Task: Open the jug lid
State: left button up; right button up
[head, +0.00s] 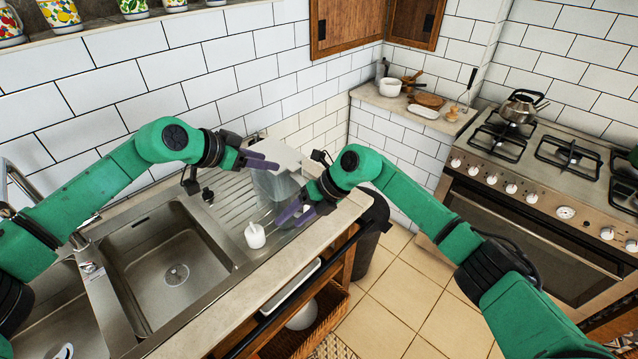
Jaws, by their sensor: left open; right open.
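A clear jug (272,186) stands on the ribbed drainboard to the right of the sink. Its pale lid (282,154) is at the top; I cannot tell whether it is shut or raised. My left gripper (266,160) is open, with its purple fingers at the left side of the lid; contact cannot be told. My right gripper (291,214) is open, low at the jug's right front side. My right arm hides part of the jug's right side.
A small white cup (255,235) stands on the drainboard in front of the jug. The steel sink (165,265) and tap (15,180) are at the left. The white tiled wall (215,70) is behind. A dark bin (372,240) stands past the counter's right end.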

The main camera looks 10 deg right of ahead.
aim_at(308, 208)
jog(key=w+d+r+n+t+h, duration=0.2)
jog(key=w+d+r+t+h, duration=0.15)
jog(key=d+r+h, duration=0.3)
pick_arm(q)
jog(key=shift+s+r, duration=0.15)
jog(key=shift+s, duration=0.05)
pick_arm(e)
jog(key=shift+g+y, duration=0.25)
jog(key=shift+g, duration=0.3)
jog(key=x, duration=1.5)
jog(key=shift+w, duration=0.1)
jog(key=shift+d, duration=0.1)
grip_shut()
